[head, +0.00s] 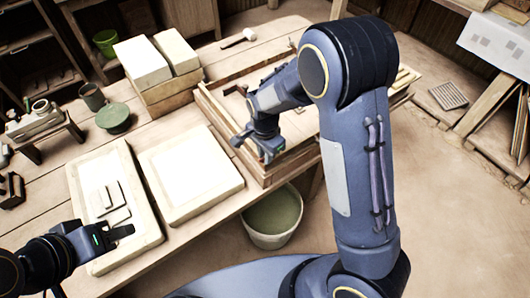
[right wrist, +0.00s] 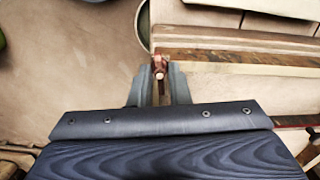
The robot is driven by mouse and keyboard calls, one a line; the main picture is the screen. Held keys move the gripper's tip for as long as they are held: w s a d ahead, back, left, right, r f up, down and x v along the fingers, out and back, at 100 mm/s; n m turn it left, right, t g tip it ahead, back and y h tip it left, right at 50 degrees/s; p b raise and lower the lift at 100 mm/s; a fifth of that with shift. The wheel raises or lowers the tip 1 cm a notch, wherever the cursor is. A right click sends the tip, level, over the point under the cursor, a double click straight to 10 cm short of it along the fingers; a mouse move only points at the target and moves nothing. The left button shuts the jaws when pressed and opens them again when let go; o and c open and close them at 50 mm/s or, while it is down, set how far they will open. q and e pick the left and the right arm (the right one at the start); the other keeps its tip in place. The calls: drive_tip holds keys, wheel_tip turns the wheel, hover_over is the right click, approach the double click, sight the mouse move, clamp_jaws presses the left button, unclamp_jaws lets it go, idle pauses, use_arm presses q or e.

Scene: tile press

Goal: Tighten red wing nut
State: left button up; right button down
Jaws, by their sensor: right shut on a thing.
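The red wing nut (right wrist: 159,66) shows in the right wrist view, small and reddish, with a pale round end, at the tips of my right gripper. My right gripper (right wrist: 155,84) is shut on it, one grey finger on each side. In the head view my right gripper (head: 240,138) is at the left side of the wooden press frame (head: 214,110), and the nut cannot be made out there. My left gripper (head: 120,233) is over the lower part of the left pale slab (head: 132,254); its finger gap is unclear.
A second pale slab (head: 190,175) lies between the left slab and the frame. Two white blocks (head: 143,62) stand on a wooden block behind. A green bowl (head: 114,117) and a mug (head: 92,97) are at the left. A bucket (head: 272,217) stands below the table edge.

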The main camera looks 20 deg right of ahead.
drive_tip(key=shift+m, duration=0.8)
drive_tip(key=c, duration=1.4)
unclamp_jaws()
drive_tip(key=shift+o, duration=0.2)
wheel_tip(320, 180, up, 7)
drive_tip(key=shift+r, duration=0.4)
